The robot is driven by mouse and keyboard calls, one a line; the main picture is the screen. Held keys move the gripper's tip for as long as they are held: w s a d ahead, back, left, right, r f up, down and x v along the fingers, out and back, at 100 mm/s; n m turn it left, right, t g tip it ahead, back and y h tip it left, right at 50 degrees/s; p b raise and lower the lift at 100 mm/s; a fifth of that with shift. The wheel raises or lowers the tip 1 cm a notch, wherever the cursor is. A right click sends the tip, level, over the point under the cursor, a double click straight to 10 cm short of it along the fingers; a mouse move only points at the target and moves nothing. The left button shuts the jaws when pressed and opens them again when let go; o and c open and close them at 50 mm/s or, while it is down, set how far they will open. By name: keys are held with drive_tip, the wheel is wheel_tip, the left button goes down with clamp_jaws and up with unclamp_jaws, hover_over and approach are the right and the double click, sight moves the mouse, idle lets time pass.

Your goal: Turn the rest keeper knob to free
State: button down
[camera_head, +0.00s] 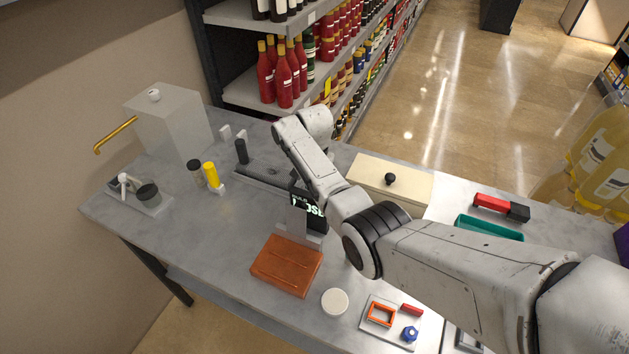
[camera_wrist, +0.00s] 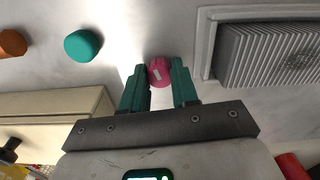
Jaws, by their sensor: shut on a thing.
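In the wrist view a round pink knob (camera_wrist: 159,72) with a pale pointer mark on its face sits on a light surface. My gripper (camera_wrist: 160,86) has its two green fingers on either side of this knob, shut on it near the fingertips. The mark slants slightly on the knob's face. No label for free is readable. In the head view my arm covers this area, and neither the knob nor the fingertips can be made out.
Beside the fingers in the wrist view are a ribbed grey block (camera_wrist: 270,55), a teal round piece (camera_wrist: 83,45), an orange piece (camera_wrist: 12,43) and a cream box (camera_wrist: 50,115). In the head view an orange-brown block (camera_head: 287,264) and a white disc (camera_head: 335,301) lie near the table's front.

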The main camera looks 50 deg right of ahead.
drive_tip(key=shift+m, duration=1.8)
drive_tip(key=shift+d+r, duration=0.1)
drive_tip(key=c, duration=0.9)
unclamp_jaws()
drive_tip(key=shift+o, duration=0.2)
wheel_tip(320, 180, up, 11)
drive_tip(key=b, duration=0.1)
drive_tip(key=shift+f, duration=0.2)
